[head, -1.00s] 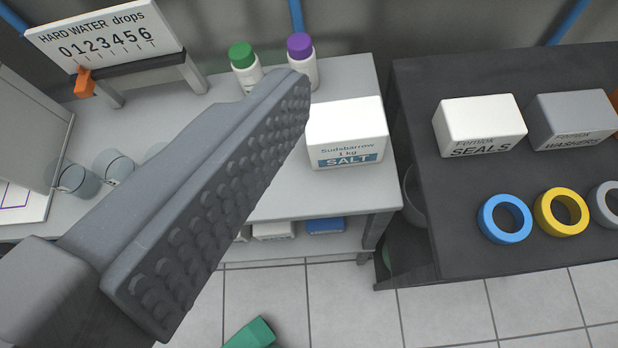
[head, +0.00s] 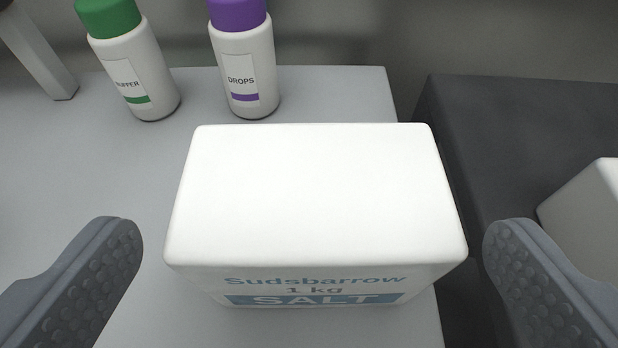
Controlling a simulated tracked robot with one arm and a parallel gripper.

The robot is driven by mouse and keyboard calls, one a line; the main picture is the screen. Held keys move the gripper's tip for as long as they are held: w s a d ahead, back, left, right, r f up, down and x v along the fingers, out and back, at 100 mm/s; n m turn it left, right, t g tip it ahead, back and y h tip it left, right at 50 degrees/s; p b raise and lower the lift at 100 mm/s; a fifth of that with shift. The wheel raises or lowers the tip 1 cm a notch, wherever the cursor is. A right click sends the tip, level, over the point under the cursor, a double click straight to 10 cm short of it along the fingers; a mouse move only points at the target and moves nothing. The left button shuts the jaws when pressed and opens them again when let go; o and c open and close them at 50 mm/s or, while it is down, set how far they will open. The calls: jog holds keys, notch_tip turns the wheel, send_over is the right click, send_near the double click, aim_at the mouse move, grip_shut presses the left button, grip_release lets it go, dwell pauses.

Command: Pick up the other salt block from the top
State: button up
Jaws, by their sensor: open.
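The salt block (head: 315,195) is a white box with rounded edges, labelled "Sudsbarrow 1 kg SALT" on its near face. It sits on the light grey top (head: 60,160) near that top's right edge, in the middle of the head view. My gripper (head: 312,255) is open, with one ridged grey finger to the left of the block and one to the right. Clear gaps show between the block and both fingers, and nothing is held.
A green-capped BUFFER bottle (head: 130,65) and a purple-capped DROPS bottle (head: 243,65) stand close behind the block. To the right is a dark surface (head: 530,120) with a white box (head: 590,215) on it, near my right finger.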

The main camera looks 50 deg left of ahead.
aim_at(313, 200)
jog(key=shift+r+b+x, duration=0.2)
jog(key=shift+b+x, duration=0.65)
jog(key=shift+x, duration=2.65)
jog(key=shift+w+a, duration=0.1)
jog(key=c, duration=1.5)
